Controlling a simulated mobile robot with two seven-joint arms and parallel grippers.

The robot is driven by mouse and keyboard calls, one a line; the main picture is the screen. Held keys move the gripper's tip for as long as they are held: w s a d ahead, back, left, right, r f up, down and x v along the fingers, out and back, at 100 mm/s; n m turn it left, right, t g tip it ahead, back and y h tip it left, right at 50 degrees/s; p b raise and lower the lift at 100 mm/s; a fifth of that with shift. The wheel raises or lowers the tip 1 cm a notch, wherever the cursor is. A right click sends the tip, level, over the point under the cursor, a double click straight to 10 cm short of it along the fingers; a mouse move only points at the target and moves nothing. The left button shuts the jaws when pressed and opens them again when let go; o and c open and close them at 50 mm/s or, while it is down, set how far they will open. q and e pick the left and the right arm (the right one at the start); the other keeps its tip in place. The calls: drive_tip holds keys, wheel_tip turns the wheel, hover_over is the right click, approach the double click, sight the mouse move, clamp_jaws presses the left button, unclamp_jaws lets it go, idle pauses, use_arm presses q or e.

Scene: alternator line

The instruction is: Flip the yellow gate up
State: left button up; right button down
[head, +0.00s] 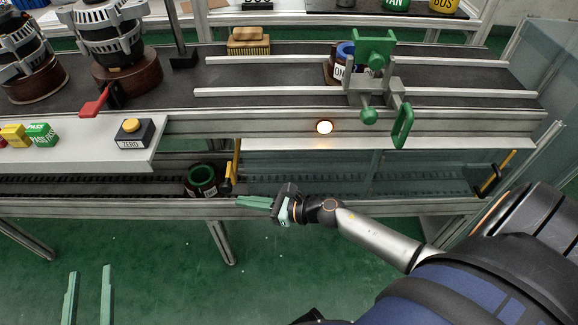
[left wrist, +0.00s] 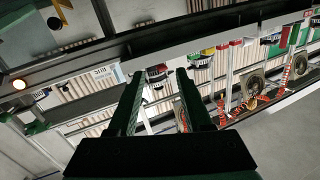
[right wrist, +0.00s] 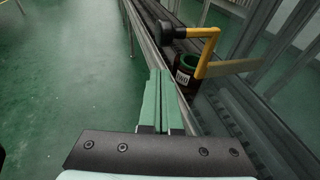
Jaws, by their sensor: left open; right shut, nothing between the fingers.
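The yellow gate (head: 236,163) stands at the lower conveyor's near rail, just right of a dark cup-like part with a green rim (head: 201,180). In the right wrist view the gate (right wrist: 207,50) is a bent yellow bar with a black knob (right wrist: 174,32) at one end. My right gripper (head: 240,202) is shut and empty beside the near rail, a little below and right of the gate. Its green fingers (right wrist: 163,76) point along the rail, apart from the gate. My left gripper (head: 88,270) is open and empty at the lower left, over the green floor.
A second yellow bar (head: 496,172) stands at the lower conveyor's right end. Clear panels cover the lower conveyor right of the gate. The white shelf (head: 75,150) with blocks and a ZERO button (head: 132,132) overhangs at left. Floor in front is clear.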

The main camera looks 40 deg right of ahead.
use_arm(q)
wheel_tip(320, 180, up, 6)
drive_tip(key=s+m+t+h, duration=0.1)
drive_tip(key=t, duration=0.1)
drive_tip(key=shift+d+h+b, duration=0.15)
drive_tip(key=shift+h+b, duration=0.25)
use_arm(e)
drive_tip(key=f+v, duration=0.1)
drive_tip(key=v, duration=0.9)
drive_tip(key=shift+s+d, duration=0.2)
drive_tip(key=shift+s, duration=0.1)
use_arm(q)
drive_tip(key=shift+s, duration=0.1)
